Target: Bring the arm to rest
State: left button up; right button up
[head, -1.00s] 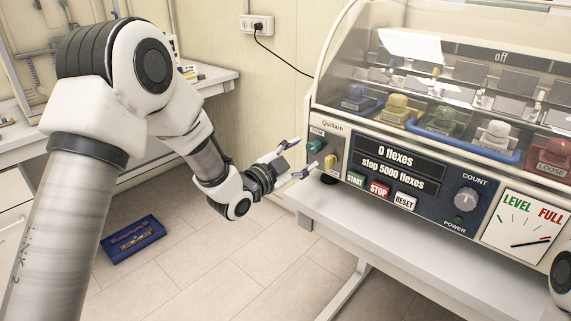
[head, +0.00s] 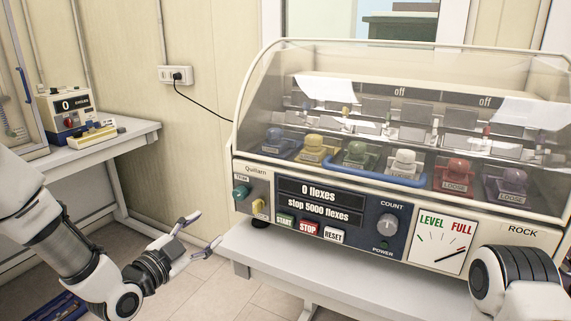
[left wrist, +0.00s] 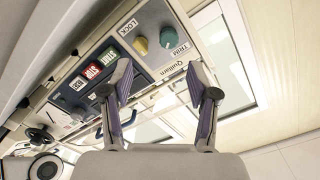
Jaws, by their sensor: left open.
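My left gripper (head: 202,232) is open and empty at the lower left of the head view, to the left of the flexing machine's (head: 345,195) front panel and apart from it. In the left wrist view its two fingers (left wrist: 163,95) are spread with nothing between them, and the panel with its yellow and teal knobs shows beyond. Part of my right arm (head: 515,280) shows at the lower right of the head view; its gripper is out of view.
The machine has a clear hood and stands on a white table (head: 275,262). A side bench (head: 95,145) at left holds a small counter device (head: 70,112). A blue tray (head: 50,308) lies on the floor at the lower left. Open floor lies between the tables.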

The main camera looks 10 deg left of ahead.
pick_arm(q)
jog(key=s+d+f+n+g+y+p, duration=0.15)
jog(key=s+f+g, duration=0.35)
jog(key=f, duration=0.7)
jog(key=s+d+f+g+p, duration=0.1)
jog(key=s+d+f+g, duration=0.15)
jog(key=s+f, duration=0.7)
jog(key=s+a+f+n+g+y, duration=0.2)
jog(key=s+f+n+g, duration=0.2)
jog(key=s+f, duration=0.3)
jog(key=s+a+f+n+g+y, duration=0.2)
jog(key=s+f+n+g, duration=0.3)
jog(key=s, duration=0.6)
notch_tip(320, 180, down, 2)
jog(key=shift+s+a+f+n, duration=0.1)
jog(key=shift+s+a+n, duration=0.25)
jog(key=shift+n, duration=0.6)
jog(key=shift+y, duration=0.25)
